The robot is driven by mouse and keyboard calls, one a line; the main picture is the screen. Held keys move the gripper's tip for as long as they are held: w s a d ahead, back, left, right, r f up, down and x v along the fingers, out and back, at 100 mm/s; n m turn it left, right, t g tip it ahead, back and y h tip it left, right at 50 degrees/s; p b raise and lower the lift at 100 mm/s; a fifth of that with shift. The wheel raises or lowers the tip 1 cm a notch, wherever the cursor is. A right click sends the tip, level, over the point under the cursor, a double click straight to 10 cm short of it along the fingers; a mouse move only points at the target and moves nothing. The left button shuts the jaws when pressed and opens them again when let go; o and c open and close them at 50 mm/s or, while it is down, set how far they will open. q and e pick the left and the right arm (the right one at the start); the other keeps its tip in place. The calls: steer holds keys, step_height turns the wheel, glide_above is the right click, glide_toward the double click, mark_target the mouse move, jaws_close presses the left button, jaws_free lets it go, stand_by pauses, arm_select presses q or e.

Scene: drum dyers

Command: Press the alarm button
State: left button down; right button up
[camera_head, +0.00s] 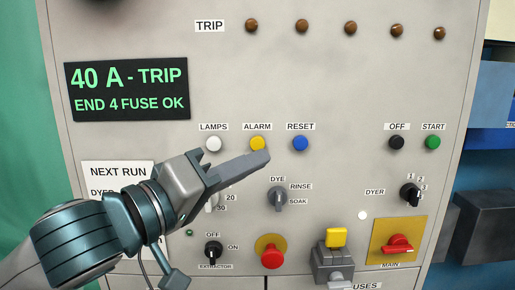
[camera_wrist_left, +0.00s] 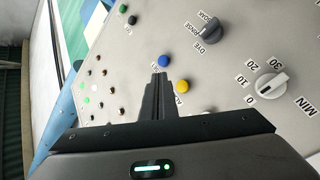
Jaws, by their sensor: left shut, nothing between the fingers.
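The yellow alarm button (camera_head: 257,142) sits under the ALARM label on the grey panel, between the white lamps button (camera_head: 214,143) and the blue reset button (camera_head: 300,143). My left gripper (camera_head: 266,156) is shut and empty, its fingertips just below and right of the yellow button in the head view. In the left wrist view the shut fingers (camera_wrist_left: 160,78) point toward the panel, with the yellow button (camera_wrist_left: 182,86) to their right and the blue button (camera_wrist_left: 165,61) just beyond their tips. I cannot tell whether the tips touch the panel. My right gripper is not in view.
Below are the dye knob (camera_head: 278,197), a red mushroom button (camera_head: 271,256), a yellow-topped grey fixture (camera_head: 336,238) and the red main switch (camera_head: 398,245). A display (camera_head: 128,89) reads "40 A - TRIP, END 4 FUSE OK". Black off (camera_head: 396,143) and green start (camera_head: 432,142) buttons are at right.

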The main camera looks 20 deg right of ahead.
arm_select(q)
steer(key=shift+w+d, duration=0.2)
steer(key=shift+w, duration=0.5)
steer(key=shift+w+d, duration=0.2)
steer(key=shift+w, duration=0.45)
steer(key=shift+w+d, duration=0.2)
steer(key=shift+w, duration=0.5)
steer(key=shift+w+r+p, duration=0.1)
steer(key=shift+w+p, duration=0.05)
steer(key=shift+p, duration=0.2)
steer(key=shift+w+d, duration=0.1)
steer(key=shift+w, duration=0.15)
steer(key=shift+w+d+p, duration=0.1)
steer(key=shift+w+p, duration=0.25)
steer(key=shift+w, duration=0.15)
stand_by(1.2)
steer(key=shift+s, duration=0.15)
steer(key=shift+s+a, duration=0.2)
steer(key=shift+s, duration=0.45)
steer(key=shift+s, duration=0.15)
steer(key=s, duration=0.2)
steer(key=s+a+p, duration=0.1)
steer(key=s, duration=0.1)
steer(key=shift+s+a, duration=0.2)
steer(key=shift+s, duration=0.15)
stand_by(0.4)
